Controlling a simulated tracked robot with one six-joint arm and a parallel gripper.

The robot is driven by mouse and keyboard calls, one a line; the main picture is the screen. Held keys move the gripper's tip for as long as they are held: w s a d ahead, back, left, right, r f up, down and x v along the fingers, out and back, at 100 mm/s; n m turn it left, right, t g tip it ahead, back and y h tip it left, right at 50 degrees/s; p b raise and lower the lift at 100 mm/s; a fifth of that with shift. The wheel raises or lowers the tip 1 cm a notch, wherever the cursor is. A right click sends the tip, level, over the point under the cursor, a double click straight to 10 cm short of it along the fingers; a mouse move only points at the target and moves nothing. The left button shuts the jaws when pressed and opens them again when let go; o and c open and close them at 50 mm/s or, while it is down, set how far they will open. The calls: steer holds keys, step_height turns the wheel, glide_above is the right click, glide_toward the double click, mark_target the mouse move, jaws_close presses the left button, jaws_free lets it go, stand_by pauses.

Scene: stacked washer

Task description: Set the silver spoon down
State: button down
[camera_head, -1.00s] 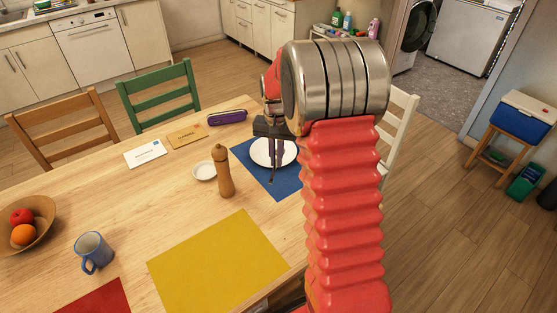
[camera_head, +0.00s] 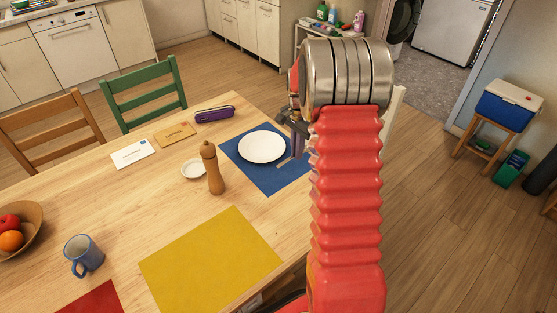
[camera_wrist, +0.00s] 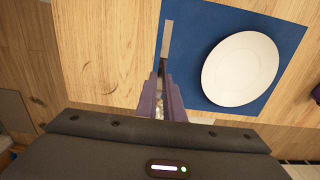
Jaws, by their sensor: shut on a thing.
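The silver spoon (camera_wrist: 167,42) shows in the wrist view as a narrow grey strip reaching beyond my fingertips. My gripper (camera_wrist: 161,98) is shut on it; the end between the fingers is mostly hidden. In the head view my gripper (camera_head: 298,150) is low over the right part of the blue placemat (camera_head: 268,183), just right of the white plate (camera_head: 262,146). The spoon (camera_head: 287,161) shows there as a thin strip by the plate. In the wrist view the plate (camera_wrist: 240,69) is right of the fingers, apart from the spoon. I cannot tell whether the spoon touches the mat.
A pepper mill (camera_head: 212,170) and small white dish (camera_head: 194,169) stand left of the mat. A purple case (camera_head: 215,114) lies behind the plate. A yellow placemat (camera_head: 210,260) lies empty in front. My arm hides the table's right edge and part of a white chair.

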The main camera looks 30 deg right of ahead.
glide_above(295, 176)
step_height(295, 176, down, 6)
steer(key=shift+r, duration=0.15)
steer(key=shift+f, duration=1.85)
steer(key=c, duration=1.9)
jaws_free()
steer(key=shift+f, duration=0.1)
steer(key=shift+o, duration=0.2)
step_height(295, 176, up, 11)
steer(key=shift+r, duration=0.6)
